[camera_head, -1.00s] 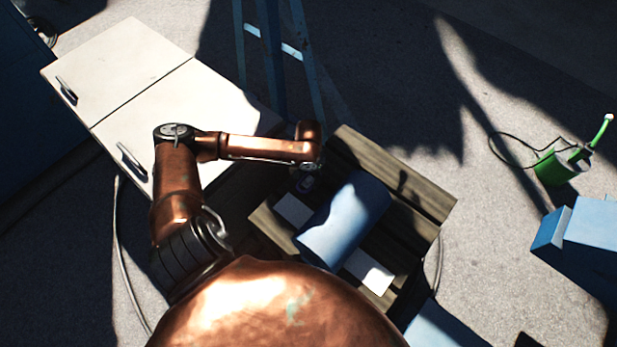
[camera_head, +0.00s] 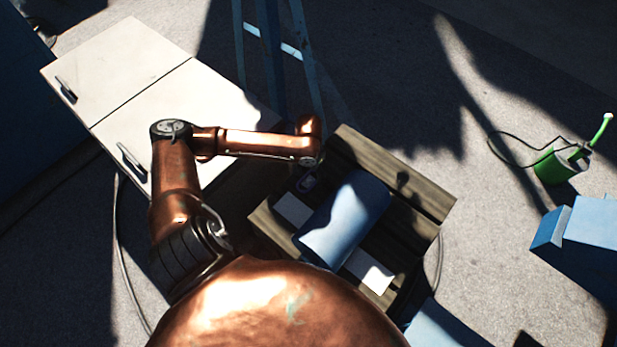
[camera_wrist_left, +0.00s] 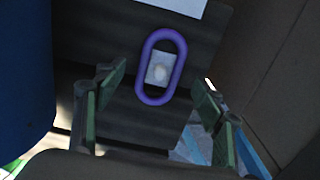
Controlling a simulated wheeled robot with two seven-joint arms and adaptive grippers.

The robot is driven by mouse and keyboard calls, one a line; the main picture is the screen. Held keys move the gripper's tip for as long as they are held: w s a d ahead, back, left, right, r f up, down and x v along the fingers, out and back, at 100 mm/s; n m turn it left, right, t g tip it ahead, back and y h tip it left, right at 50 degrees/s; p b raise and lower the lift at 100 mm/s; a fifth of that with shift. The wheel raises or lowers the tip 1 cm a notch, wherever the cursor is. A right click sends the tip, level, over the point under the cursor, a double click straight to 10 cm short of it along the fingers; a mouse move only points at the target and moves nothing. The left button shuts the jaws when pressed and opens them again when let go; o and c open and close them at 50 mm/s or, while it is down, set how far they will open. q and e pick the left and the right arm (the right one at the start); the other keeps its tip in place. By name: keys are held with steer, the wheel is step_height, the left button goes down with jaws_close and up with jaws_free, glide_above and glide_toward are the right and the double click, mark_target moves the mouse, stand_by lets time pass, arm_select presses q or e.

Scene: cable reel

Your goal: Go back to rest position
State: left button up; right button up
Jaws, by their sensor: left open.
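My left arm reaches in from the left in the head view, its wrist end beside the wooden pallet (camera_head: 425,195). The gripper itself is hard to make out there. In the left wrist view my left gripper (camera_wrist_left: 160,76) is open, with nothing between its green-padded fingers. A purple oval ring (camera_wrist_left: 145,95) lies on the dark slats below, around a small pale square. It also shows small and dark in the head view (camera_head: 307,182). A blue cylinder (camera_head: 345,220) lies on the pallet. My right gripper is not in view.
A white cabinet (camera_head: 130,65) with dark handles stands at the left, close to my arm. Blue stand legs (camera_head: 272,60) rise behind. A green can (camera_head: 555,165) and a blue box (camera_head: 590,235) are on the right. Open floor lies between them and the pallet.

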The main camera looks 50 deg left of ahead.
arm_select(q)
step_height(320, 180, up, 10)
steer(key=shift+f, duration=0.2)
